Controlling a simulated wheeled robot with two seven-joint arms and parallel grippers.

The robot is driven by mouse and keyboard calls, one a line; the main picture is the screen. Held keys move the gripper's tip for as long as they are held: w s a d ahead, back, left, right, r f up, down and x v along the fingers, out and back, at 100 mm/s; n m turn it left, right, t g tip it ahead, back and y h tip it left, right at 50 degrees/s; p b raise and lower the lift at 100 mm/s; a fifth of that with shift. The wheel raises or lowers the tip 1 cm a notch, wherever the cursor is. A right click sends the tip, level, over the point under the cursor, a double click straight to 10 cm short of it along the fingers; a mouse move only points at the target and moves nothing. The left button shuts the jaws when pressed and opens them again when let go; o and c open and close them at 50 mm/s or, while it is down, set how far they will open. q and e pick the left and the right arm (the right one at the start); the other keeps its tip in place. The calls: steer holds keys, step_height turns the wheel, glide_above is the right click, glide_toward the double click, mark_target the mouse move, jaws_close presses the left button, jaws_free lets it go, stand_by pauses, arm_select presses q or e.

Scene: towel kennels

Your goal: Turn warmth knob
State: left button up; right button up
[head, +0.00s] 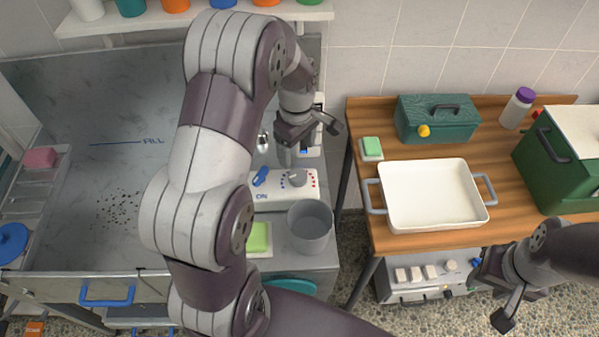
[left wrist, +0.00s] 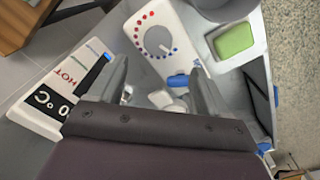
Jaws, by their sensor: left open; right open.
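The warmth knob (head: 297,179) is a grey round dial with a pale pointer on a white panel (head: 270,190), ringed by red and blue dots. It also shows in the left wrist view (left wrist: 158,41), beyond my fingertips. My left gripper (head: 309,141) is open and empty above and behind the panel; in the left wrist view its fingers (left wrist: 160,75) are spread, apart from the knob. A white display strip (left wrist: 42,100) marked HOT and °C lies left of the fingers. My right gripper (head: 489,291) is open and empty in front of the wooden table.
A grey cup (head: 310,226) and a green soap bar (head: 258,238) stand in front. The steel tub (head: 70,210) is at left. A white tray (head: 432,195) lies on the wooden table (head: 400,245).

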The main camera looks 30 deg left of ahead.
arm_select(q)
glide_above(298, 174)
steer(key=a, duration=0.1)
steer(key=f, duration=0.3)
steer(key=f+p, duration=0.1)
steer(key=shift+s+f, duration=0.25)
steer(key=shift+f, duration=0.15)
steer(key=f, duration=0.1)
steer(key=d+f, duration=0.1)
steer(key=f, duration=0.2)
steer(key=shift+w+d+f+p, duration=0.25)
steer(key=shift+w+d+p, duration=0.05)
steer(key=shift+w+p, duration=0.1)
steer(key=shift+s+a+f, duration=0.1)
steer(key=shift+s+f, duration=0.05)
steer(key=shift+f, duration=0.15)
steer(key=shift+s+a+f, duration=0.15)
steer(key=shift+a, duration=0.2)
steer(key=shift+d, duration=0.15)
steer(key=c, duration=0.4)
steer(key=shift+d, duration=0.1)
steer(key=c, duration=0.5)
steer(key=shift+c, duration=0.7)
arm_select(e)
steer(key=shift+w+r, duration=0.2)
steer(key=shift+r, duration=0.85)
